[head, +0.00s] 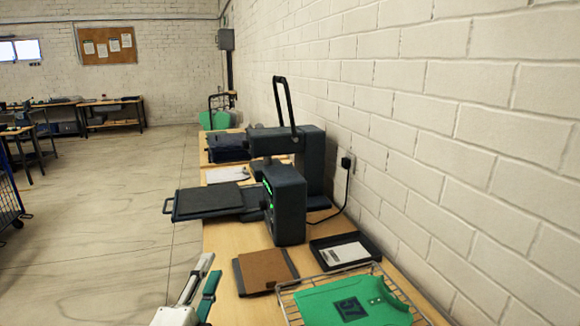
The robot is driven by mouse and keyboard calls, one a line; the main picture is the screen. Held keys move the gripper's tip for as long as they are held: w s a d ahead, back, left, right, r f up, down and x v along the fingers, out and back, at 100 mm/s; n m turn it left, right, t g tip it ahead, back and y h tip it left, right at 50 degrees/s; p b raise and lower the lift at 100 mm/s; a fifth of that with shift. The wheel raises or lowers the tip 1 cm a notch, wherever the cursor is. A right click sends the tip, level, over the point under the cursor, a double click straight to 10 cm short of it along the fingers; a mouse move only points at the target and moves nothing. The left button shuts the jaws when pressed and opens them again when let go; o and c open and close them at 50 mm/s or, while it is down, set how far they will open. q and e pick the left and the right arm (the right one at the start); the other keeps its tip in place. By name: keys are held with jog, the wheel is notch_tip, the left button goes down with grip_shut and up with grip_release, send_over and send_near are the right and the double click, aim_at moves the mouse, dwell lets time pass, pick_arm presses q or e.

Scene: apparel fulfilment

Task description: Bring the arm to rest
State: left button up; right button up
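My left gripper (211,268) shows at the bottom edge, left of the table's front part. It has a pale finger and a teal-green part side by side, pointing up and away. The steep angle does not show whether the fingers are apart or closed, and I see nothing held in them. It appears just left of the brown pad (266,268). Most of the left arm is out of the picture. My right gripper is not in view.
On the wooden table (222,240) stand a heat press (288,205) with its platen (207,202) jutting left, a black tray (357,244) and a wire basket (289,307) with a green shirt (350,303). A brick wall (450,130) bounds the right. Open floor (100,230) lies left.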

pick_arm(q)
jog(key=s+a+f+n+g+y, duration=0.2)
jog(key=s+a+f+n+g, duration=0.1)
jog(key=a+f, duration=0.3)
jog(key=s+a+f+n+g+y, duration=0.25)
jog(key=a+f, duration=0.25)
jog(key=f, duration=0.3)
jog(key=s+a+f+n+g+y, duration=0.1)
jog(key=s+a+f+n+g, duration=0.15)
jog(key=s+a+f, duration=0.45)
jog(key=s+a+f+n+g+y, duration=0.1)
jog(key=s+a+f+n+g, duration=0.1)
jog(key=s+f+g, duration=0.45)
jog(key=d+f+n+t+h, duration=0.2)
jog(key=d+f+t+h, duration=0.4)
jog(key=d+f, duration=0.6)
jog(key=d+h, duration=0.1)
jog(key=d, duration=0.2)
jog(key=shift+w+d+f+n, duration=0.15)
jog(key=shift+n, duration=0.25)
jog(key=shift+t+h, duration=0.25)
